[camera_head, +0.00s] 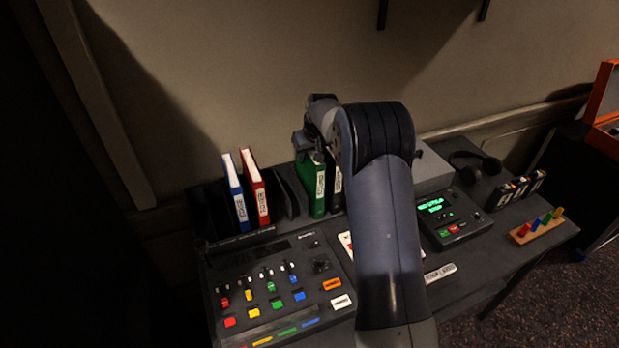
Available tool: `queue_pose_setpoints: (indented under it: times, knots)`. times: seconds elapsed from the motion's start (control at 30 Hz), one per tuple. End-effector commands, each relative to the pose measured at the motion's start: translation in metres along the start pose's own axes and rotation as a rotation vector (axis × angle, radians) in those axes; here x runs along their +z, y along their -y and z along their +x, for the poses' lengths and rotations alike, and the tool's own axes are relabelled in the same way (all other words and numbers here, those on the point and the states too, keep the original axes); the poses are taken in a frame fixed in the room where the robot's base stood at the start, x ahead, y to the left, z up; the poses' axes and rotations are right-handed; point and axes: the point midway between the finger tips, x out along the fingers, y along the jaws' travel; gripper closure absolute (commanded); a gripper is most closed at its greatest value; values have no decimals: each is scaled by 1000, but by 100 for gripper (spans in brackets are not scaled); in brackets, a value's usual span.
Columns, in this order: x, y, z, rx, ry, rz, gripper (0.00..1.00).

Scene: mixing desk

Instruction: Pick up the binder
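Several binders stand upright at the back of the desk. A blue binder (235,192) and a red binder (255,187) stand side by side in a dark holder at the left. A green binder (312,187) stands to their right, with a black binder (337,194) beside it, partly hidden by my arm. My gripper (306,152) is at the top of the green binder, pointing down. Its fingers are small, dark and partly hidden by my arm, so whether they touch or grip the binder cannot be told.
A mixing console (280,285) with coloured buttons and sliders fills the front left. A device with a green display (450,217), headphones (474,166) and a wooden rack of coloured pegs (537,227) are at the right. The wall (250,70) is close behind the binders.

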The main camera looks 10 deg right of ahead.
Motion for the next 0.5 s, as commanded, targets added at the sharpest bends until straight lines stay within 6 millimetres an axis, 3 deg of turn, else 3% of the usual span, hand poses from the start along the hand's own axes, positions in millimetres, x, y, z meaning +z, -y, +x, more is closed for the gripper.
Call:
queue_pose_setpoints:
  times: [0.5]
  knots:
    - [0,0,0,0,0,0,100]
